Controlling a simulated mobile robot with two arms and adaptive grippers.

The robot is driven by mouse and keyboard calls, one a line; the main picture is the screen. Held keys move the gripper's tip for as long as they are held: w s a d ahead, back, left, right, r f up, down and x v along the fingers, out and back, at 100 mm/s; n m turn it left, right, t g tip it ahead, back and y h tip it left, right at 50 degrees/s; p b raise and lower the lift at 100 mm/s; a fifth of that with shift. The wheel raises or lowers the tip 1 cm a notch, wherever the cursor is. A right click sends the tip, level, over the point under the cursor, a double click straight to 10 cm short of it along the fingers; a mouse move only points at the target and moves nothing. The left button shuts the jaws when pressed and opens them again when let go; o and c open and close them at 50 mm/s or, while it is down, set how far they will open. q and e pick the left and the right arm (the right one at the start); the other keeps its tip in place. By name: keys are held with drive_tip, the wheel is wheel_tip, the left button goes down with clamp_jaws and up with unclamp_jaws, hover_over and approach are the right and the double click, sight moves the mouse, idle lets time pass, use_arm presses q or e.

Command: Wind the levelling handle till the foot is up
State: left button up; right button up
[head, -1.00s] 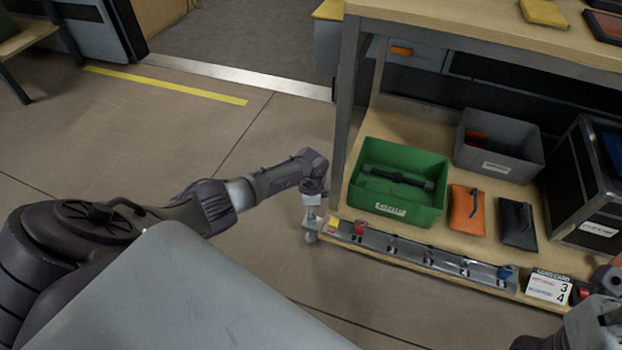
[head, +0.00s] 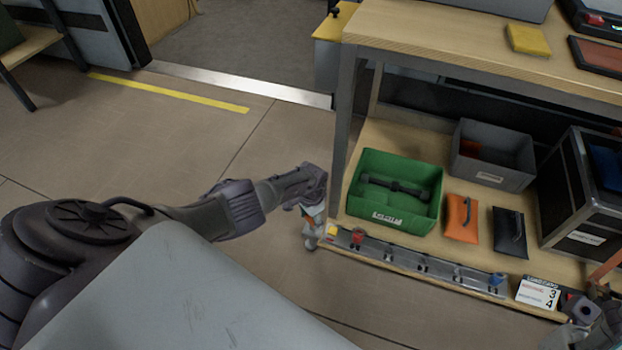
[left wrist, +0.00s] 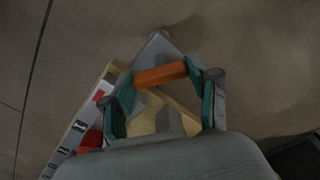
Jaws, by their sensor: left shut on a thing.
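The levelling handle has an orange grip (left wrist: 160,75), seen in the left wrist view between the teal-padded fingers of my left gripper (left wrist: 162,80). A grey metal arm (left wrist: 157,47) shows behind the grip. The foot is hidden or cannot be told from the metal parts below the gripper. My right gripper (head: 592,325) is partly in view at the lower right edge; its fingers are not clear.
The low wooden shelf (head: 400,150) holds a green crate (head: 388,218), a grey bin (head: 490,178), an orange pouch (head: 461,218) and a dark pouch (head: 509,232). A metal rail (head: 420,264) and a load card (head: 538,293) line its front edge. The floor left of it is clear.

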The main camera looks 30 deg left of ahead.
idle(0.4)
use_arm(q)
drive_tip(key=o, duration=1.2)
drive_tip(key=shift+c, duration=0.2)
drive_tip(key=shift+w+r, duration=0.1)
drive_tip(key=shift+r, duration=0.7)
wheel_tip(320, 180, up, 10)
drive_tip(key=shift+r, duration=0.2)
